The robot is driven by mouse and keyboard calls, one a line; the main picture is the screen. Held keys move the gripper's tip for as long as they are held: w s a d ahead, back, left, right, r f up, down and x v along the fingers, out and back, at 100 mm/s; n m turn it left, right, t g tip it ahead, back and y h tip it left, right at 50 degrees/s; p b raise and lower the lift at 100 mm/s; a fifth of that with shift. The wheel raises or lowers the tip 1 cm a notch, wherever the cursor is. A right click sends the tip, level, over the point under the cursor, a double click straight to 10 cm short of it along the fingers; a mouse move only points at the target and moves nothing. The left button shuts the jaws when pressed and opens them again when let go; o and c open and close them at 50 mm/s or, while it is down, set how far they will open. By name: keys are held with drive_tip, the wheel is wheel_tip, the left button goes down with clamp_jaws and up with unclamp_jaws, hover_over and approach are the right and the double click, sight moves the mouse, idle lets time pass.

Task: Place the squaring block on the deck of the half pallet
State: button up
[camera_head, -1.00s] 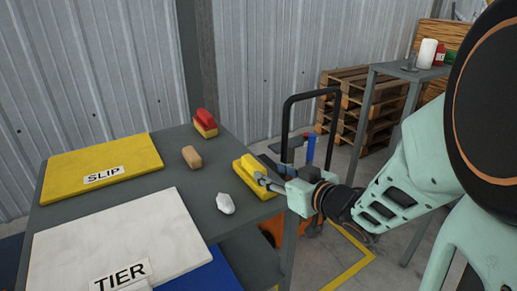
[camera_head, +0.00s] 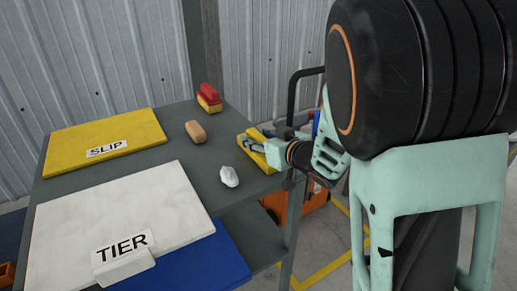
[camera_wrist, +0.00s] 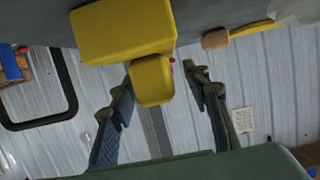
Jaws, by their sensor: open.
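The yellow block (camera_head: 257,133), likely the squaring block, lies on the grey table near its right edge. In the wrist view it shows as a large yellow body (camera_wrist: 115,30) with a smaller yellow raised part (camera_wrist: 150,82). My gripper (camera_head: 255,147) is at the block from the right side. In the wrist view its fingers (camera_wrist: 160,74) are open, with the smaller yellow part between their tips; I cannot tell whether they touch it. The half pallet is not visible now; my arm blocks much of the right side.
A tan block (camera_head: 196,132), a red and yellow brush-like block (camera_head: 209,98) and a white lump (camera_head: 229,176) stand near the yellow block. A yellow SLIP board (camera_head: 105,135) and white TIER board (camera_head: 120,215) cover the left. Orange equipment (camera_head: 315,198) stands right of the table.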

clamp_jaws()
drive_tip(key=shift+r, duration=0.2)
idle(0.3)
